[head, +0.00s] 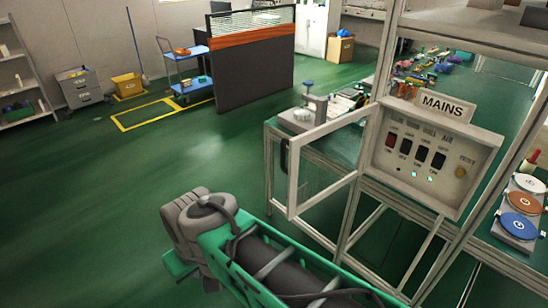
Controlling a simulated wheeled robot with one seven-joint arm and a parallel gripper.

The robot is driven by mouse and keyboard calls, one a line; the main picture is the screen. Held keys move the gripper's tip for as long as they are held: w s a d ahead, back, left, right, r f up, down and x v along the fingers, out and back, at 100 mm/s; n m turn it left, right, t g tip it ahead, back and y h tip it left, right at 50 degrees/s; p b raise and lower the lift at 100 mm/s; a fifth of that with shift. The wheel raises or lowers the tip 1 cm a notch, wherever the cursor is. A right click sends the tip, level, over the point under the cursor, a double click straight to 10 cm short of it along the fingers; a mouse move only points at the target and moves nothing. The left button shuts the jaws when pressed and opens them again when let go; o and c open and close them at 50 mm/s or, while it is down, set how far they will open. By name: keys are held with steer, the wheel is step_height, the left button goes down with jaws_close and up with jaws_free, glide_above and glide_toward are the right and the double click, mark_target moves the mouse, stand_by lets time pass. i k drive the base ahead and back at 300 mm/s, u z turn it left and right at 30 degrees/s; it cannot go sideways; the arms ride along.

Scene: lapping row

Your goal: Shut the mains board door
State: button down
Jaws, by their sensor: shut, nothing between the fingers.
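The mains board (437,187) is a pale panel on a metal frame at the right of the head view, under a "MAINS" sign (447,105). Its face shows a row of dark and red switches, small lit lamps and a yellowish button. The door (293,180) is a pale frame with a see-through middle. It stands open, swung out to the left from the board's left edge, leaving the switches uncovered. A dark handle (284,154) sits on its free edge. My gripper is not in view; what looks like my grey and green arm fills the bottom middle, below the door.
A bench (275,124) with small items stands behind the door. Coloured discs (522,203) lie on a surface at the far right. A dark partition (252,65), a blue trolley (190,87) and shelves (18,75) are farther back. The green floor at left is clear.

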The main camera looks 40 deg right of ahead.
mark_target(295, 144)
steer(key=u, duration=0.35)
steer(key=i, duration=1.85)
steer(key=z, duration=3.5)
steer(key=k, duration=0.5)
steer(key=u, duration=1.15)
steer(key=i, duration=1.3)
steer(key=z, duration=0.7)
